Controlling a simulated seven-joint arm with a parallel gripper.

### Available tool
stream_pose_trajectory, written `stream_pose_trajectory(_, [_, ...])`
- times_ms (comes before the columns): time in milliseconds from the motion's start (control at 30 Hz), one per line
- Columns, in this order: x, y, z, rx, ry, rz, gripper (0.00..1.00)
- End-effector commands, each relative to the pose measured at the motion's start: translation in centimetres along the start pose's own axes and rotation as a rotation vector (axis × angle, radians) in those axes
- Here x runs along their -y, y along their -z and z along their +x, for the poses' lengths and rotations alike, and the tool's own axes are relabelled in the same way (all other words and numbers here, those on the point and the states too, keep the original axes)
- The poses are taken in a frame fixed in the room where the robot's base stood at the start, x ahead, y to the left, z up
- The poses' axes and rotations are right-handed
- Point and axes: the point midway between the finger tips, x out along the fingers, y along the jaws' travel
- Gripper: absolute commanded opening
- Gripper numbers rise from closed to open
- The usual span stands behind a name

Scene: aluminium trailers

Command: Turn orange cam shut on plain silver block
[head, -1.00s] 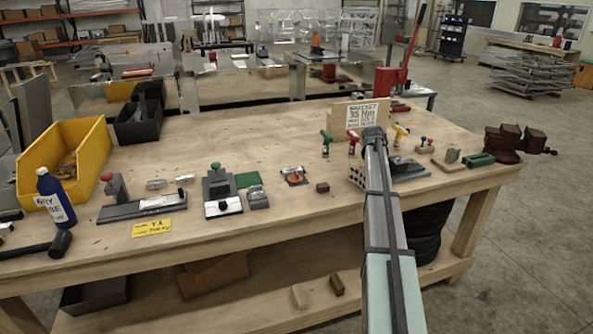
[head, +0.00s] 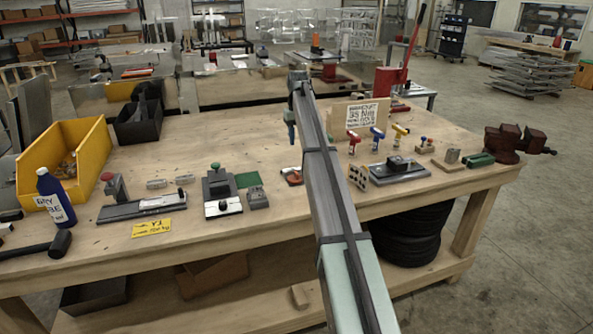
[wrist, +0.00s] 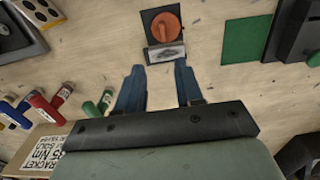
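The orange cam (wrist: 166,27) is a round disc on a small dark plate (wrist: 148,17), seen from above in the wrist view. The plain silver block (wrist: 166,53) lies at the plate's edge nearest my gripper, beside the cam; I cannot tell whether they touch. In the head view the cam (head: 292,177) shows just left of my arm, which partly hides this fixture. My gripper (wrist: 157,68) is open and empty, its two blue fingers apart just short of the silver block in the picture. In the head view my gripper (head: 291,125) is over the bench, largely hidden by my arm.
A green square (wrist: 247,41) and a green-knobbed clamp fixture (head: 217,185) lie left of the cam in the head view. Coloured T-handles (head: 377,135), a sign (head: 361,113), a holed block (head: 358,175) and a dark-knobbed fixture (head: 400,167) stand to the right.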

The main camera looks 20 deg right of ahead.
Motion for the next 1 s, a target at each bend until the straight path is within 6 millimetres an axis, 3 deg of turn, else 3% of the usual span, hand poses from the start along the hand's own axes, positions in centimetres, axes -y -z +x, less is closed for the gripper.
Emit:
stream_pose_trajectory(133, [0.7,-0.2,0.2,0.021,0.008,0.000,0.36])
stream_pose_trajectory(267, [0.7,-0.3,1.7,0.022,0.008,0.001,0.36])
stream_pose_trajectory(800, [0.7,-0.5,10.8,0.020,0.007,0.000,0.36])
stream_pose_trajectory(1000, [0.7,-0.5,12.8,0.018,0.007,0.000,0.36])
